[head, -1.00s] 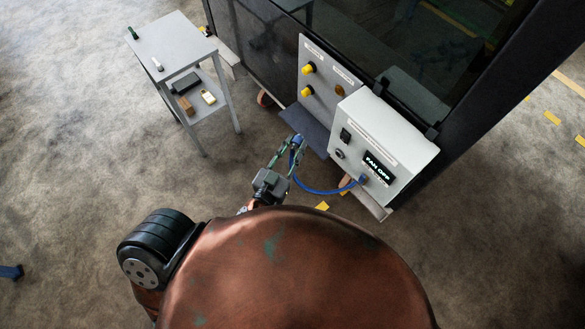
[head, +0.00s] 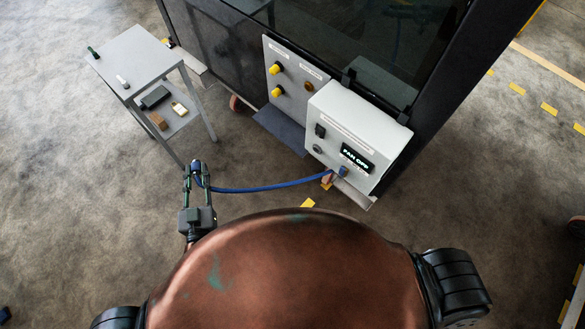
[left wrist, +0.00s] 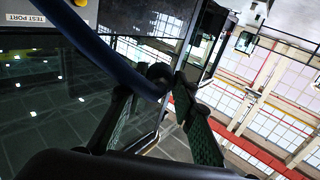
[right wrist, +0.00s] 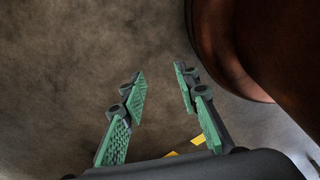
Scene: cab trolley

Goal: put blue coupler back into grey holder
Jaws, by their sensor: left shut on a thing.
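My left gripper (head: 196,166) is shut on the blue coupler (head: 196,168), low in front of me and left of the white control box (head: 352,118). The fingers hide most of the coupler. A blue cable (head: 265,188) runs from it to the lower front of the box. In the left wrist view the cable (left wrist: 95,45) crosses to the fingertips (left wrist: 165,85). A round grey fitting (head: 318,149) is on the box front; I cannot tell whether it is the grey holder. My right gripper (right wrist: 160,80) is open and empty above the floor.
A panel with yellow knobs (head: 274,91) stands left of the box, against the dark glass cabinet (head: 400,45). A grey trolley (head: 135,60) at the upper left carries several small items.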

